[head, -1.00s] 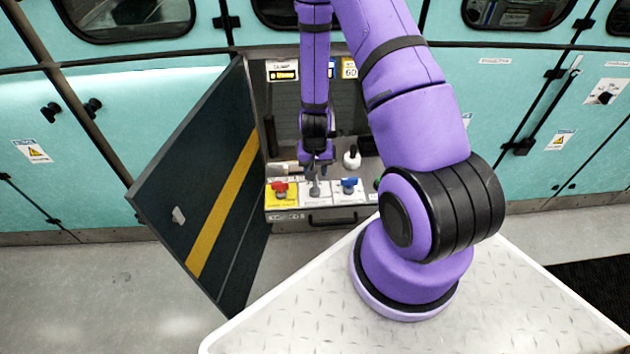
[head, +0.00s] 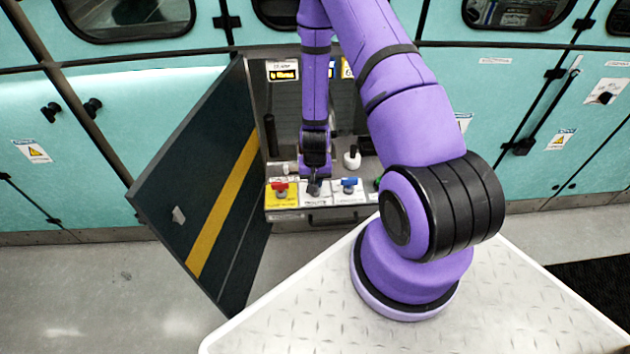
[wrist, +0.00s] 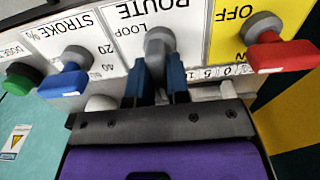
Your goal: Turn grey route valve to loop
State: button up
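The grey route valve (wrist: 159,42) has a round knob and a lever running down between my fingers in the wrist view. It stands on a white plate lettered ROUTE and LOOP (wrist: 132,35). The lever's lower end is partly hidden by the fingers. In the head view my gripper (head: 314,188) is down at the middle of the panel and largely covers the grey valve.
A red-handled valve (head: 279,186) on a yellow plate and a blue-handled valve (head: 348,183) stand close on either side. A green knob (wrist: 22,82) is beyond the blue one. A white-bodied item with a black top (head: 352,157) stands behind. The open dark door (head: 205,180) is at left.

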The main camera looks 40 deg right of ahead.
grip_shut()
jog(key=shift+m, duration=0.3)
jog(key=m, duration=0.8)
jog(key=shift+m, duration=0.4)
jog(key=m, duration=0.4)
jog(key=shift+m, duration=2.2)
